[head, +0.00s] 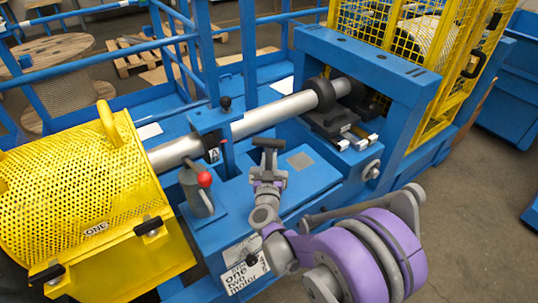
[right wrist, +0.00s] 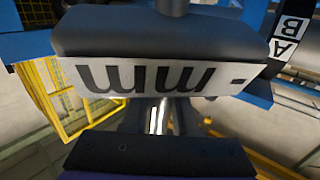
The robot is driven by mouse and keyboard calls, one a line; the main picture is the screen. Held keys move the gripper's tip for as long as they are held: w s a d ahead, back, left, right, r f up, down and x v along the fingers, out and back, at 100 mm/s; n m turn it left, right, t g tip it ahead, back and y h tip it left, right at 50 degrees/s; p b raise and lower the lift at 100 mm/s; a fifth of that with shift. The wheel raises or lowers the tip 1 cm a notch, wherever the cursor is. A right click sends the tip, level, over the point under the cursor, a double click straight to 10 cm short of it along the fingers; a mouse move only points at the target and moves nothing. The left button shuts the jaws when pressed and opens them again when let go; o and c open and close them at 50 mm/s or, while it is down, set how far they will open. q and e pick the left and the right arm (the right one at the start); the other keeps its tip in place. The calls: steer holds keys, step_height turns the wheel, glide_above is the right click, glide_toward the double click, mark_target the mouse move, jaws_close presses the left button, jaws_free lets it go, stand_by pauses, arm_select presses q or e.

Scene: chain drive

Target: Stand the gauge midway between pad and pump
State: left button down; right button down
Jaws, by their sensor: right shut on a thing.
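The gauge is a dark grey T-shaped piece (head: 268,143) in the head view. In the right wrist view the gauge (right wrist: 160,78) fills the upper middle, its white "mm" label upside down. My right gripper (head: 267,160) is shut on the gauge, over the blue bench between pump and pad; I cannot tell whether the gauge touches the bench. The grey pump (head: 196,190) with a red ball knob stands to its left. The flat grey square pad (head: 300,161) lies on the bench top to its right. My left gripper is not in view.
A grey shaft (head: 272,115) runs behind the bench, past a post marked A (head: 213,155). A yellow mesh guard (head: 70,180) stands at the left, another (head: 420,45) at the back right. A blue frame (head: 365,60) rises behind the pad.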

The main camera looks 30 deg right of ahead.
stand_by(0.3)
steer(key=c, duration=0.7)
jaws_free()
